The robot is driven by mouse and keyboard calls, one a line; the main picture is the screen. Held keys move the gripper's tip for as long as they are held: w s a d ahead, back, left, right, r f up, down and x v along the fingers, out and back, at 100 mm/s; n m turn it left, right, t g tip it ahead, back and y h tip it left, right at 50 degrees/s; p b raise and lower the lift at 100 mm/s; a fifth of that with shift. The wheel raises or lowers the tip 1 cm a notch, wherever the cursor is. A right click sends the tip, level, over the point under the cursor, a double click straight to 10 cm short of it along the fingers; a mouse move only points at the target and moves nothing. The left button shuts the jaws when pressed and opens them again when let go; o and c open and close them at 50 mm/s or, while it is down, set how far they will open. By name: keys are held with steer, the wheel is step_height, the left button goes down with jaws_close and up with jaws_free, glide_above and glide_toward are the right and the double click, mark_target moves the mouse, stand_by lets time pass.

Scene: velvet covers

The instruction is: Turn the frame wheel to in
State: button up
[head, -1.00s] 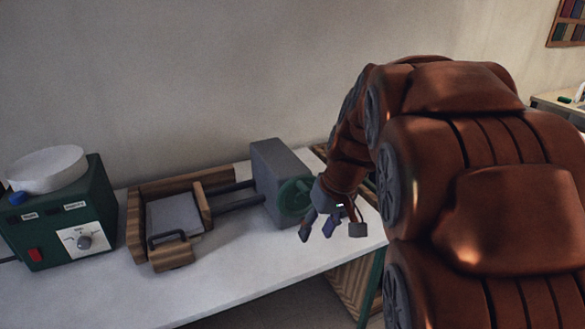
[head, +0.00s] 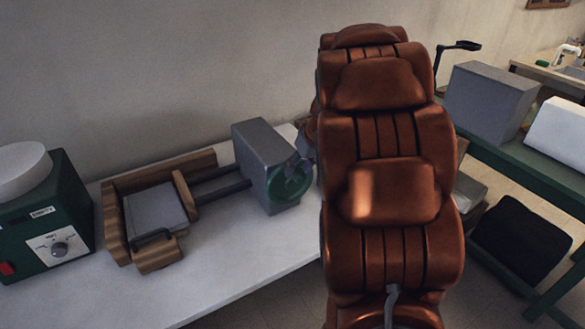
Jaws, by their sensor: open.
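The frame wheel (head: 289,183) is a green round handwheel on the right face of a grey block (head: 262,150). Two dark rods join the block to a wooden frame (head: 188,192) holding a grey pad (head: 155,208). My gripper (head: 302,160) is at the upper right rim of the wheel, mostly hidden behind my brown arm. Only a small part of it shows, and I cannot tell whether it touches the wheel.
A green machine (head: 45,215) with a dial and white round top stands at the left on the white table (head: 225,265). A green bench (head: 535,170) with grey and white boxes is at the right. A black bin (head: 520,240) sits below it.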

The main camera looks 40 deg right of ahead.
steer(key=shift+x, duration=0.75)
steer(key=shift+c, duration=0.2)
jaws_close()
